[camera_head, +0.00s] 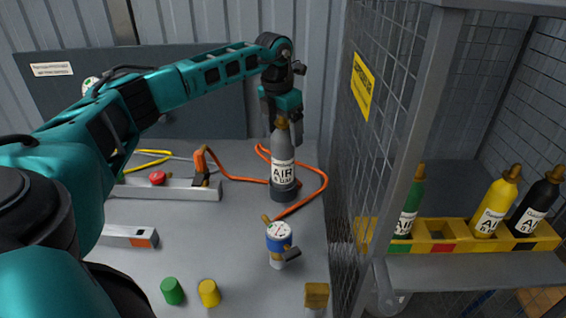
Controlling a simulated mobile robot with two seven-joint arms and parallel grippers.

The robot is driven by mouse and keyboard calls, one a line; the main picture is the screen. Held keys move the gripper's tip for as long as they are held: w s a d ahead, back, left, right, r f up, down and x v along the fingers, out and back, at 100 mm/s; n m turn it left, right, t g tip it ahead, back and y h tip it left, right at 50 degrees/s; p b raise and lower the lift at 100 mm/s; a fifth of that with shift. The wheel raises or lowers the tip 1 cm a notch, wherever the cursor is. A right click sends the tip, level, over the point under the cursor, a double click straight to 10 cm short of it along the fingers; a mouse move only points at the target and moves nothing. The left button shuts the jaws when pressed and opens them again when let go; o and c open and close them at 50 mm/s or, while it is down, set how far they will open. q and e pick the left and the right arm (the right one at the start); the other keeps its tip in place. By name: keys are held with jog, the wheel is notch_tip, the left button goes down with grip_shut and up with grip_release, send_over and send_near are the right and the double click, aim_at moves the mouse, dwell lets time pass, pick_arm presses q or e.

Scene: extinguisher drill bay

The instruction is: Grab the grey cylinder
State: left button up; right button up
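The grey cylinder (284,148) has a brass valve and a white label reading "AIR". It stands upright towards the back of the grey bench, its foot in a dark round base (285,193). My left gripper (283,118) points down from above at the cylinder's top. Its fingers are at either side of the brass valve. The picture is too small to tell whether they touch or press on it. My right gripper is not in view.
An orange hose (325,185) loops behind and beside the cylinder. A blue and white gauge device (279,240) stands in front. A mesh wall (385,110) closes the right side. Beyond it, a yellow rack (450,247) holds green, yellow and black cylinders. Green (172,291) and yellow (209,293) caps lie in front.

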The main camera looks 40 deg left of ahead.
pick_arm(q)
grip_shut()
dwell(0.6)
jog(key=shift+w+r, duration=0.1)
jog(key=shift+r, duration=0.05)
